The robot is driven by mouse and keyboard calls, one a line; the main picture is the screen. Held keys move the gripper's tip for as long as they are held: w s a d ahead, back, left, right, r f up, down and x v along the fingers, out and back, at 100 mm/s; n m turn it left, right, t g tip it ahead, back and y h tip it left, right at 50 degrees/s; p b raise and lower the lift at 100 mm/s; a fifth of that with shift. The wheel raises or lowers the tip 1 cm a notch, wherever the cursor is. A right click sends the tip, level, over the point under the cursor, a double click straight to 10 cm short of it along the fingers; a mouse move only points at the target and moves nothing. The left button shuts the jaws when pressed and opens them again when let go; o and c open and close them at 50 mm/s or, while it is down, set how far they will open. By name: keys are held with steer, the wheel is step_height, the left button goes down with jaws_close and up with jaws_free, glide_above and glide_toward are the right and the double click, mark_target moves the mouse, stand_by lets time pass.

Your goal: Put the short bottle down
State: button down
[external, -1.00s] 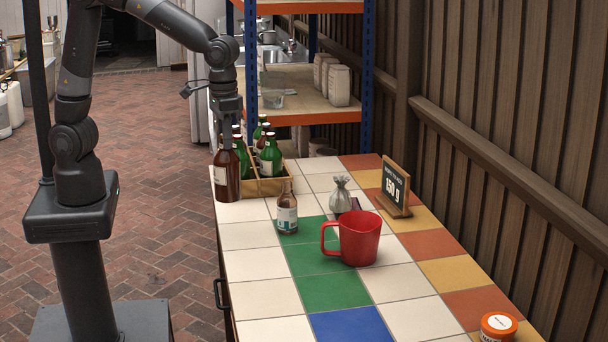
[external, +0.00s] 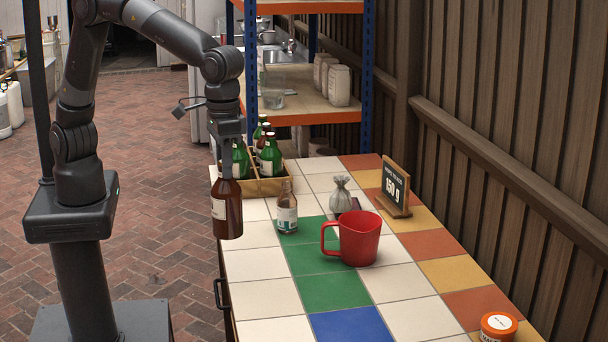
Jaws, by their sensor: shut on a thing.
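My gripper (external: 229,150) is shut on the neck of a brown bottle (external: 227,210) with a pale label. The bottle hangs upright at the table's left edge, to the left of a smaller bottle. I cannot tell whether its base touches the tiles. The picture does not settle which of the two is the short bottle.
A wooden crate (external: 266,187) with several green bottles stands behind the held bottle. A red mug (external: 358,240), a grey pouch (external: 341,194), a sign (external: 395,188) and an orange-lidded jar (external: 498,326) stand on the table. The front-left tiles are clear.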

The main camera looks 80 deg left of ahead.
steer(key=s+d, duration=0.2)
steer(key=d, duration=0.3)
steer(key=w+a+f, duration=0.3)
steer(key=w+f, duration=0.7)
steer(key=f, duration=0.1)
steer(key=shift+w+a, duration=0.35)
steer(key=shift+a, duration=0.05)
steer(key=shift+f, duration=0.15)
steer(key=c, duration=1.1)
jaws_free()
